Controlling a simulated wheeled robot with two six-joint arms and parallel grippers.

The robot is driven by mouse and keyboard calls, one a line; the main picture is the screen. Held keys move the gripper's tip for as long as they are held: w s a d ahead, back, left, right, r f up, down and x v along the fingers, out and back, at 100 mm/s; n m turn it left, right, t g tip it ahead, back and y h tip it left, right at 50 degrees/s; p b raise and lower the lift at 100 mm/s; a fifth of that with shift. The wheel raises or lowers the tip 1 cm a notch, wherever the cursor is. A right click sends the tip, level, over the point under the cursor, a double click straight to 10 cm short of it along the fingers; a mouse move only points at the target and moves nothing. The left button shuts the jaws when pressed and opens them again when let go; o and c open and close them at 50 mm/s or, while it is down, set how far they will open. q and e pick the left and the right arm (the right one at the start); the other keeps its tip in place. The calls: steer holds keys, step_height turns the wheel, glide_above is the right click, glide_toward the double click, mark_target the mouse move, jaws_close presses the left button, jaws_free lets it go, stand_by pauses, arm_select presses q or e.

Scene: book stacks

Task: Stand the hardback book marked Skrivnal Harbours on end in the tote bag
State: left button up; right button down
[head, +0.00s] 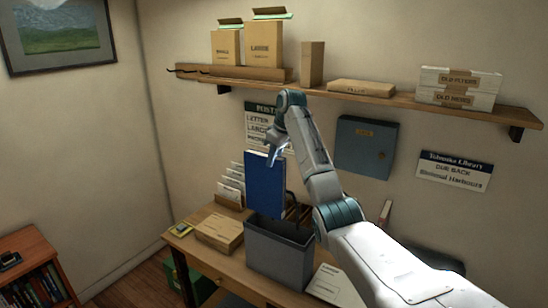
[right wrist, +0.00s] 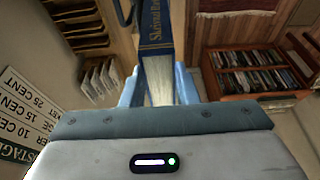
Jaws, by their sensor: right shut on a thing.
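A blue hardback book (head: 265,186) hangs upright from my right gripper (head: 276,150) in the head view. In the right wrist view, the book's blue spine (right wrist: 155,28) reads "Skrivnal" and the rest is cut off. The right gripper is shut on the book's upper end, with blue fingers (right wrist: 158,88) on either side of it. Below the book, a grey open-topped container (head: 277,262) stands on the desk; I cannot tell for sure that it is the tote bag. The book's lower end is close to its rim. My left gripper is not in view.
On the desk (head: 237,264), a cardboard box (head: 219,233) and a rack of envelopes (head: 232,186) stand left of the grey container. A white sheet (head: 335,286) lies to its right. A wall shelf (head: 390,98) with boxes runs above. A bookcase (head: 32,265) stands at left.

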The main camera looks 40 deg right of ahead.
mark_target(274, 178)
steer(key=shift+r, duration=0.15)
steer(key=shift+w+f, duration=0.2)
steer(key=shift+f, duration=0.15)
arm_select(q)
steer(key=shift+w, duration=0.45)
arm_select(e)
steer(key=shift+f, duration=2.2)
steer(key=shift+s+r, duration=0.1)
steer(key=shift+f, duration=1.65)
